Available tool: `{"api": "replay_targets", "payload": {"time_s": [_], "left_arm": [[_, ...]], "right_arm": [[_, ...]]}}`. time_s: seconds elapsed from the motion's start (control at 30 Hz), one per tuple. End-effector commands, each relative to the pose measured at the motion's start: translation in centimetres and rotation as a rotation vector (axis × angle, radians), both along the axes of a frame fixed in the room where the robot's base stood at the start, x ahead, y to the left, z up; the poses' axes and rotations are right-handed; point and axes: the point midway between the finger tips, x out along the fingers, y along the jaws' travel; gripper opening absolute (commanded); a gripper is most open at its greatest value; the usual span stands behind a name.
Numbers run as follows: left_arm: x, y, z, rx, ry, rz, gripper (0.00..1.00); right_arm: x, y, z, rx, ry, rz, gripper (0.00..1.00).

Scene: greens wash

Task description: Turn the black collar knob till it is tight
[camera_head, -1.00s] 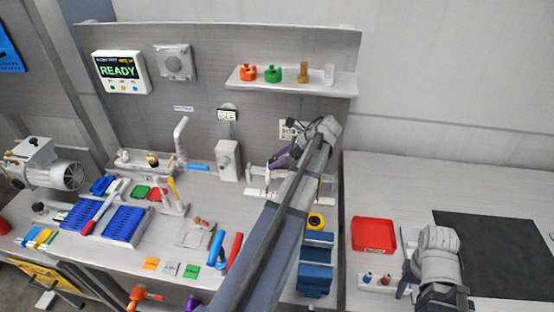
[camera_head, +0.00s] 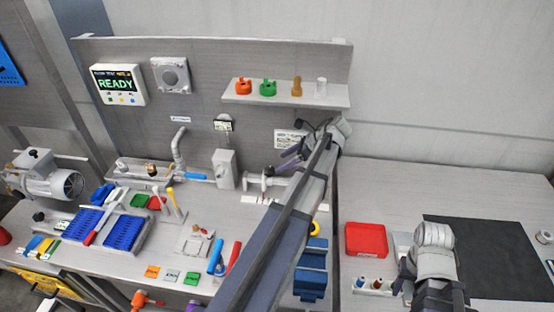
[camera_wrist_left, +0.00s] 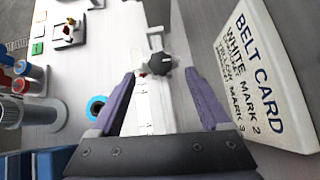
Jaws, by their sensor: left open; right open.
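A dark lobed knob (camera_wrist_left: 158,64) with a pale bar shows in the left wrist view, at a white strip with tick marks (camera_wrist_left: 150,110). A small red mark is beside it. I cannot tell how tight it is. My left gripper (camera_wrist_left: 160,74) is open, its purple fingers on either side of the line to the knob, with no contact visible.
A belt card (camera_wrist_left: 262,75) is close to the right finger; it also shows in the head view (camera_head: 290,139). A grey upright box (camera_head: 224,170) and flanged pipe (camera_head: 262,183) are left of my gripper. A red tray (camera_head: 366,240) and black mat (camera_head: 490,255) lie at right.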

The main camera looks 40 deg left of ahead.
Motion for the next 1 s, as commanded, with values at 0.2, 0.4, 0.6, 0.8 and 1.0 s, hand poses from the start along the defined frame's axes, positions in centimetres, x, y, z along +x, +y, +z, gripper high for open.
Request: {"api": "replay_targets", "payload": {"time_s": [0.2, 0.4, 0.6, 0.8, 1.0], "left_arm": [[0.5, -1.1, 1.3, 0.0, -0.001, 0.001, 0.8], [0.5, -1.1, 1.1, 0.0, 0.0, 0.001, 0.8], [0.5, -1.1, 1.1, 0.0, 0.0, 0.001, 0.8], [-0.1, -3.8, 0.5, -0.017, -0.062, 0.021, 0.8], [-2.9, -14.6, -1.9, -0.122, -0.309, 0.156, 0.8]], "right_arm": [[0.0, 0.0, 1.3, 0.0, 0.0, 0.001, 0.5], [0.0, 0.0, 1.1, 0.0, 0.0, 0.001, 0.5], [0.0, 0.0, 1.1, 0.0, 0.0, 0.001, 0.5], [0.0, 0.0, 1.1, 0.0, 0.0, 0.001, 0.5], [0.0, 0.0, 1.1, 0.0, 0.0, 0.0, 0.5]]}}
